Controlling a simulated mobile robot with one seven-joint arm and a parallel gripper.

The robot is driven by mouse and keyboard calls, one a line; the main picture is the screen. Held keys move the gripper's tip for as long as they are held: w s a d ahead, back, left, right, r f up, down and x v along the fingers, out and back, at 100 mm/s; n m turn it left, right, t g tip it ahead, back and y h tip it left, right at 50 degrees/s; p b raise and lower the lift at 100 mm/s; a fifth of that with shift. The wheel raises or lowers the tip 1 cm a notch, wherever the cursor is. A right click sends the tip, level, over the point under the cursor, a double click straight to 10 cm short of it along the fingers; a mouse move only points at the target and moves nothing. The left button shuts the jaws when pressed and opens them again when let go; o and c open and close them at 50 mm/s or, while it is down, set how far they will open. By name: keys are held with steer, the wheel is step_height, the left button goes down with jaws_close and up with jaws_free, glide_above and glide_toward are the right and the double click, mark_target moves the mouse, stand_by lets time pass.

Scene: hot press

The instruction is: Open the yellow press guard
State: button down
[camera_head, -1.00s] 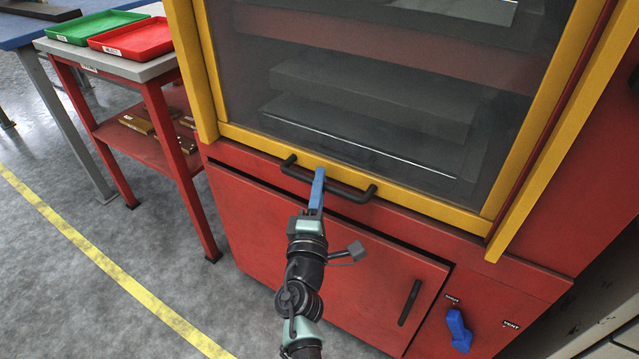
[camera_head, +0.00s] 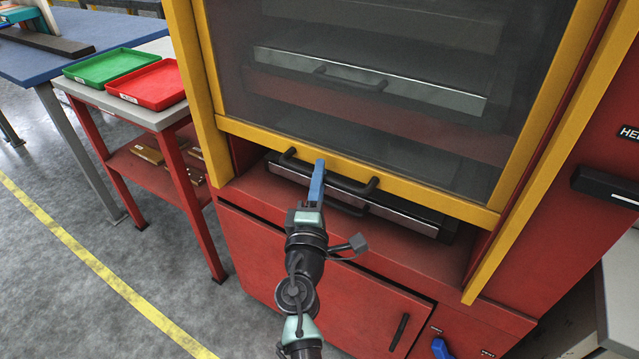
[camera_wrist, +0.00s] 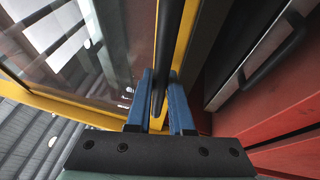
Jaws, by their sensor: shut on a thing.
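The yellow press guard (camera_head: 400,193) is a yellow frame around a clear panel, on the front of the red press. It is raised a little, with a gap between its bottom bar and the red ledge below. A black bar handle (camera_head: 345,186) is fixed on its bottom bar. My gripper (camera_head: 317,180), with blue fingers, is shut on this handle, left of the handle's middle. In the wrist view the dark handle (camera_wrist: 165,50) runs between the two blue fingers (camera_wrist: 160,95).
A silver-edged drawer or platen (camera_head: 400,212) with a black handle shows in the gap below the guard. A red lower door (camera_head: 310,275) is under it. Left stands a side table with green (camera_head: 108,66) and red (camera_head: 148,82) trays. A blue-topped table is farther left.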

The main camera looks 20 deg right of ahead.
step_height(320, 180, up, 33)
steer(key=p, duration=2.6)
steer(key=c, duration=0.8)
jaws_free()
steer(key=shift+f, duration=0.1)
steer(key=b+v, duration=0.2)
steer(key=v, duration=1.1)
steer(key=shift+b, duration=0.35)
